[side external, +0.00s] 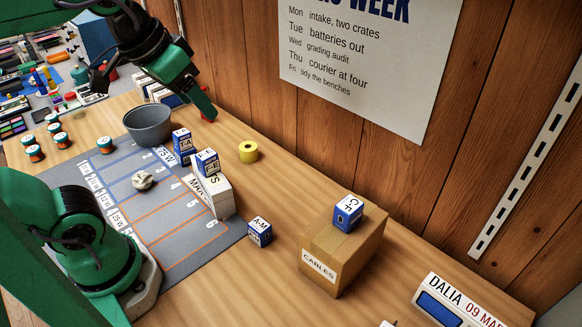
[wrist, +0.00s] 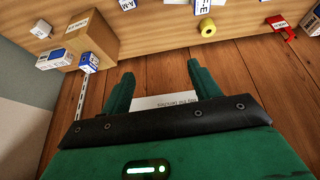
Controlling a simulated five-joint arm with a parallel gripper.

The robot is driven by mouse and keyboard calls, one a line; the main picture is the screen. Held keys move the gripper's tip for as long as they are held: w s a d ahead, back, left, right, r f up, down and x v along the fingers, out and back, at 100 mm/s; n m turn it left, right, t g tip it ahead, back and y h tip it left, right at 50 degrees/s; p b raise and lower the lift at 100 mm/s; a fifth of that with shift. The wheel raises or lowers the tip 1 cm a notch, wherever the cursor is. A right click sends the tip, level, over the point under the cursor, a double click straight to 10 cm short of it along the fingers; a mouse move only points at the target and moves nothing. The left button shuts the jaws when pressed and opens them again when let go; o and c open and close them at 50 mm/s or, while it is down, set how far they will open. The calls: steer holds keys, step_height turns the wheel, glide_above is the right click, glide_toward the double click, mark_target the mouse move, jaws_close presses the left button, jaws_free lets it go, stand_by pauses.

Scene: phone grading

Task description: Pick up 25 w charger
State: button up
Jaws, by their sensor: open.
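My gripper (side external: 203,105) hangs open and empty near the wooden wall at the back. In the wrist view its two green fingers (wrist: 160,72) are spread, with nothing between them but the wall behind. I cannot read a 25 W label for certain on any object, so I cannot tell which is the charger. Wattage-like labels lie along the grey mat (side external: 183,267). Small blue-and-white boxes stand at the mat's far edge (side external: 207,162), right of the mat (side external: 259,232), and on the cardboard box (side external: 347,212), all apart from my gripper.
The CABLES cardboard box (side external: 320,262) stands right of the mat. Several orange-and-green jars (side external: 35,153) stand left.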

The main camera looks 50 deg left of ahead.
steer(key=w+d+r+g, duration=0.2)
steer(key=w+d, duration=0.3)
steer(key=d, duration=0.4)
steer(key=w+d+r+g, duration=0.15)
steer(key=w+d, duration=0.25)
steer(key=d, duration=0.6)
steer(key=s+d+f+n+g, duration=0.1)
steer(key=s+d+f, duration=0.15)
steer(key=d, duration=0.85)
steer(key=s+d+f+g, duration=0.1)
steer(key=d+f, duration=0.2)
steer(key=d, duration=0.8)
step_height(320, 180, down, 20)
steer(key=shift+r, duration=0.1)
steer(key=shift+f, duration=1.4)
steer(key=shift+s+d+f, duration=0.1)
steer(key=shift+f, duration=2.5)
